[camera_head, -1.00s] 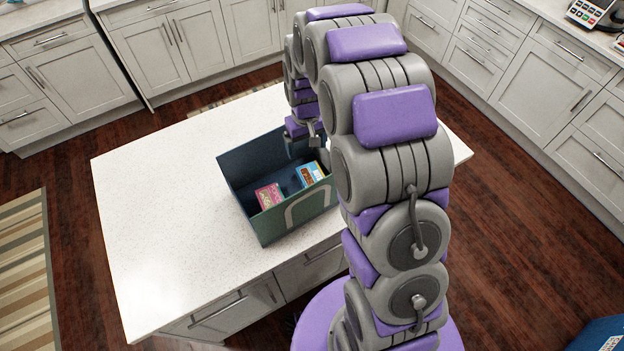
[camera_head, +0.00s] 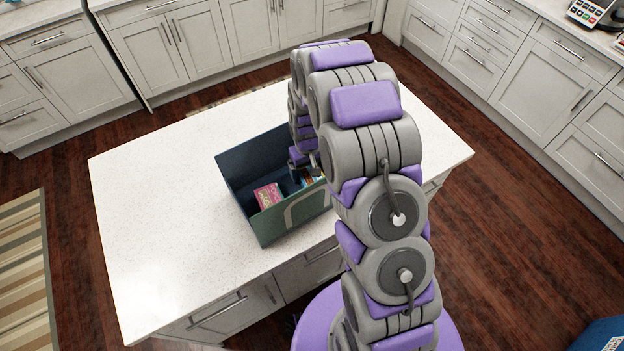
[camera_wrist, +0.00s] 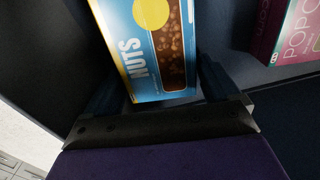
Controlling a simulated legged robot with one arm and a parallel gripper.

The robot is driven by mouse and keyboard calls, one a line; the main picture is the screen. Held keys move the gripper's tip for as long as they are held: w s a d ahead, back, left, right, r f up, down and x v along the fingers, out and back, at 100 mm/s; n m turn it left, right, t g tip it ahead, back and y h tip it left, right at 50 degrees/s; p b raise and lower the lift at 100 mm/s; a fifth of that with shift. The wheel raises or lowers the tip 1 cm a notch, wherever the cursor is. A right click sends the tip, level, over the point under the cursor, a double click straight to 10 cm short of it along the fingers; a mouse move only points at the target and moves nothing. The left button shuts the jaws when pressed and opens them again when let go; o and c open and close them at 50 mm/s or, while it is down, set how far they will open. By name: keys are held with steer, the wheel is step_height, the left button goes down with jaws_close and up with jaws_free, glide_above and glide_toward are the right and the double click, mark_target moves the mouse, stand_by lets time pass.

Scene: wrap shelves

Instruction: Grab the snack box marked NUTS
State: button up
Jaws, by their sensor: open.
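The blue and yellow snack box marked NUTS (camera_wrist: 150,55) stands in the wrist view between the two fingers of my gripper (camera_wrist: 160,90). A finger shows on either side of the box's near end, and the jaws are open. In the head view, my gripper (camera_head: 305,172) is down inside the dark bin (camera_head: 240,168). My arm hides most of the NUTS box there, and only a small blue and orange part (camera_head: 311,180) shows.
A pink box (camera_head: 268,195) lies in the bin to the left of the NUTS box. It shows in the wrist view at the upper right, lettered POPC (camera_wrist: 300,35). The bin's walls surround my gripper. The white countertop (camera_head: 150,220) is clear to the left.

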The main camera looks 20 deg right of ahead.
steer(key=shift+f, duration=0.1)
steer(key=shift+c, duration=0.3)
steer(key=c, duration=0.7)
